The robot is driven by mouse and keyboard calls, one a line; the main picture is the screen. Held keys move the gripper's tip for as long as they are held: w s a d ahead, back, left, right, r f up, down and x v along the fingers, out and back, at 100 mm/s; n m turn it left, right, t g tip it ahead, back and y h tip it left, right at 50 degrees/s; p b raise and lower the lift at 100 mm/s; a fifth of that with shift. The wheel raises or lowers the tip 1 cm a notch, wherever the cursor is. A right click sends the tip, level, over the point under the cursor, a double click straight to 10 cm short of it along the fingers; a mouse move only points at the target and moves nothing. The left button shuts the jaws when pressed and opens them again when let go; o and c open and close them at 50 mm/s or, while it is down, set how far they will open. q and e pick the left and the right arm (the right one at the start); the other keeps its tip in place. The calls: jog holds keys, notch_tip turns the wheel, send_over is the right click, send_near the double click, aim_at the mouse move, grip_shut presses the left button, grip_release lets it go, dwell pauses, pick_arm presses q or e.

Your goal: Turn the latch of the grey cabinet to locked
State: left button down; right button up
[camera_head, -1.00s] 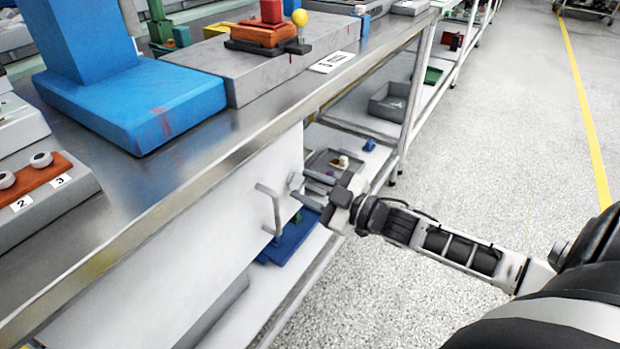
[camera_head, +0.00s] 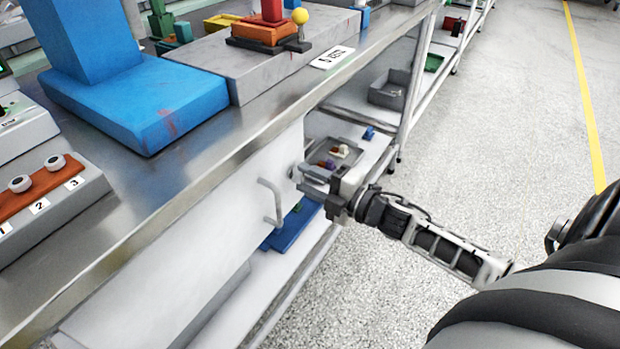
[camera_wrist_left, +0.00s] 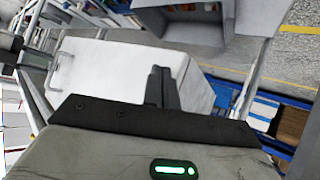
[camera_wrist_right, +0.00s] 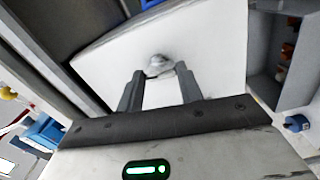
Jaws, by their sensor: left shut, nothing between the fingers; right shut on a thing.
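The grey cabinet (camera_head: 190,225) looks pale, almost white, and hangs under the bench. Its bar handle (camera_head: 273,202) is on the front face. My right gripper (camera_head: 302,178) is at the front's far right end. In the right wrist view, the small metal latch (camera_wrist_right: 159,62) sits between the tips of my right gripper (camera_wrist_right: 160,75), which is shut on it. The fingers hide part of the latch, and I cannot tell its exact angle. My left gripper (camera_wrist_left: 160,75) shows in the left wrist view, its fingers together and empty, with the cabinet (camera_wrist_left: 105,75) beyond.
The steel bench top (camera_head: 240,135) overhangs the cabinet. A blue stand (camera_head: 150,110) and a grey block with a yellow-knobbed lever (camera_head: 300,17) stand on it. A lower shelf holds a tray (camera_head: 335,152) and a blue item (camera_head: 292,228). The floor at right is clear.

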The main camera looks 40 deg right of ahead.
jog(key=shift+a+n, duration=0.1)
jog(key=shift+n, duration=0.7)
pick_arm(q)
jog(key=shift+d, duration=0.15)
pick_arm(e)
jog(key=o, duration=1)
pick_arm(q)
jog(key=r, duration=0.1)
jog(key=r+p, duration=0.1)
jog(key=r, duration=0.1)
jog(key=shift+s+a+t, duration=0.1)
jog(key=shift+a+t, duration=0.2)
jog(key=shift+a, duration=0.1)
pick_arm(e)
jog(key=v, duration=1.6)
pick_arm(q)
jog(key=shift+f, duration=0.1)
